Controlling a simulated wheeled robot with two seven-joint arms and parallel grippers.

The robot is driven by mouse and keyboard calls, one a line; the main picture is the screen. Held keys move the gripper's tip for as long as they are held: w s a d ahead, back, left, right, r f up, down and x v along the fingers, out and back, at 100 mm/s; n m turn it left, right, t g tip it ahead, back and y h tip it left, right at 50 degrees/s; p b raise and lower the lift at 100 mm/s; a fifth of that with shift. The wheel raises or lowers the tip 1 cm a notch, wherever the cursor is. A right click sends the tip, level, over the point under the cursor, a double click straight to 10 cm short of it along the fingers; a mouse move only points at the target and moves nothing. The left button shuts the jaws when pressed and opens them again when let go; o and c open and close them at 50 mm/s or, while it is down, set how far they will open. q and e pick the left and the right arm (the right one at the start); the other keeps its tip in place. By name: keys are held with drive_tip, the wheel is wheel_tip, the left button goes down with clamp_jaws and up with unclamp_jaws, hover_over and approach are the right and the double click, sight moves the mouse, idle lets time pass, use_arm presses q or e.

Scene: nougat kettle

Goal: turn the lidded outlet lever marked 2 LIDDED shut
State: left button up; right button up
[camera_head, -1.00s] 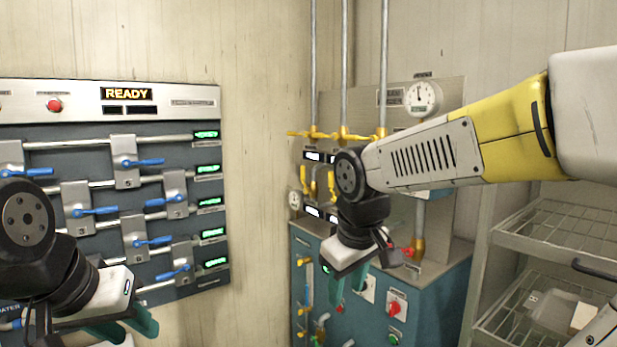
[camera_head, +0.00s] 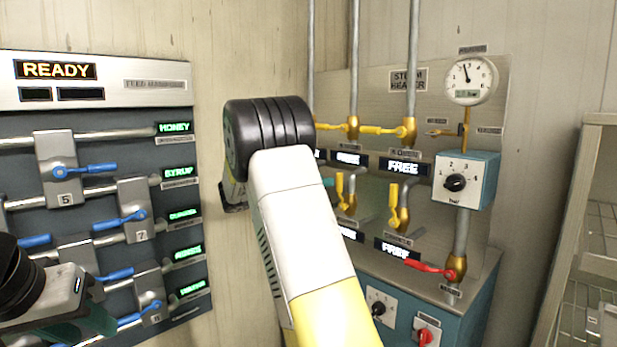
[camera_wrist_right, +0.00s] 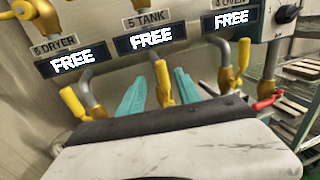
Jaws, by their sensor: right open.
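The steam header panel (camera_head: 480,130) carries yellow levers in two rows. I cannot read a 2 LIDDED tag. Two upper yellow levers (camera_head: 382,130) (camera_head: 328,126) lie roughly level, handles pointing left. In the right wrist view, the tags read 6 DRYER, 5 TANK and 4 OVEN over yellow levers. My right gripper (camera_wrist_right: 160,80) is open; the 5 TANK lever (camera_wrist_right: 163,84) appears between its teal fingers, contact unclear. My left gripper (camera_head: 85,328) is low left, partly cut off, jaws unclear.
The feed manifold board (camera_head: 100,85) with blue levers (camera_head: 85,170) stands at the left. A gauge (camera_head: 470,80), a dial box (camera_head: 465,182) and a red lever (camera_head: 430,267) are at the right. Wire shelves (camera_head: 600,240) stand at the far right.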

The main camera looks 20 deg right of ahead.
sight(339, 178)
drive_tip(key=d, duration=0.2)
drive_tip(key=w+d, duration=0.1)
drive_tip(key=d, duration=0.4)
drive_tip(key=shift+w+d, duration=0.15)
drive_tip(key=shift+c, duration=0.2)
clamp_jaws()
idle(1.0)
